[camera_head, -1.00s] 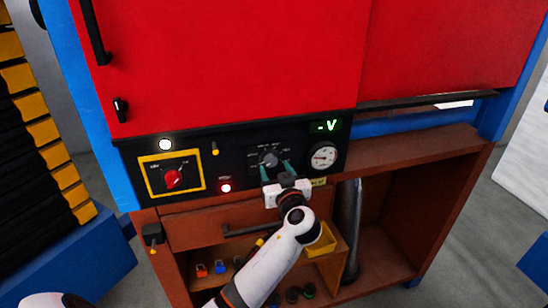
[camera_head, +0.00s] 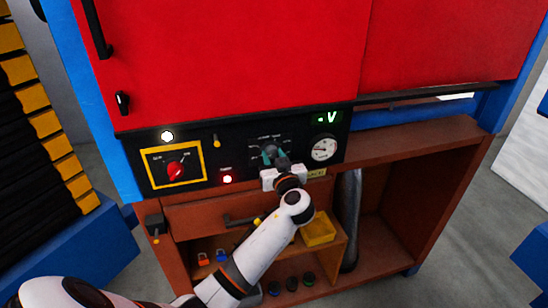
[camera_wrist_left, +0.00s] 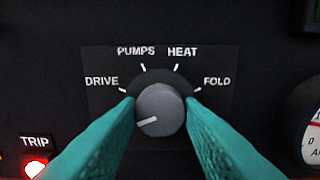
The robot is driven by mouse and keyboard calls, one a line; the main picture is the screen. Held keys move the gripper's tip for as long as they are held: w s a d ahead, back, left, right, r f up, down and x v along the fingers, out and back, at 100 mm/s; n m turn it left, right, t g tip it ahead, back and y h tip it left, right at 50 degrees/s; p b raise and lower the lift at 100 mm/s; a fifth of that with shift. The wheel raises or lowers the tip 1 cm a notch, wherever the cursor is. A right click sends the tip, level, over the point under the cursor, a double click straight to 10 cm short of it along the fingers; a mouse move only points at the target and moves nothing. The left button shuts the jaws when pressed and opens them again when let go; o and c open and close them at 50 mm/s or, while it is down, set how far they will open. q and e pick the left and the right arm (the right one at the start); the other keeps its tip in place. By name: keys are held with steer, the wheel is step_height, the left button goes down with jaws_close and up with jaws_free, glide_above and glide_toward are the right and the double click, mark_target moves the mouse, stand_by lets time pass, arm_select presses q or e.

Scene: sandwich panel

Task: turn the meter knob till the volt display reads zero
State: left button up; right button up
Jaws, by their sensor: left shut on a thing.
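The grey meter knob (camera_wrist_left: 160,108) sits on the black panel among the labels PUMPS, HEAT, DRIVE and FOLD. Its white mark points to the lower left, below the DRIVE tick. My left gripper (camera_wrist_left: 160,118) has its green fingers shut on the knob, one on each side. In the head view the left gripper (camera_head: 272,155) covers most of the knob. The volt display (camera_head: 326,118) glows green with a V and a small sign before it, too small to read surely. My right gripper is not in view.
A round white gauge (camera_head: 324,149) is just right of the knob. A red switch on a yellow-framed plate (camera_head: 173,167) and a lit red TRIP lamp (camera_head: 227,179) are to the left. A brown shelf (camera_head: 420,143) juts out at the right. A yellow bin (camera_head: 319,229) stands below.

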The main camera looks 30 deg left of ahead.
arm_select(q)
steer(key=shift+f, duration=0.1)
steer(key=shift+m+b, duration=0.5)
steer(key=shift+m, duration=0.3)
steer(key=shift+m+b, duration=0.4)
steer(key=shift+m, duration=3.1)
steer(key=o, duration=1)
steer(key=shift+c, duration=0.2)
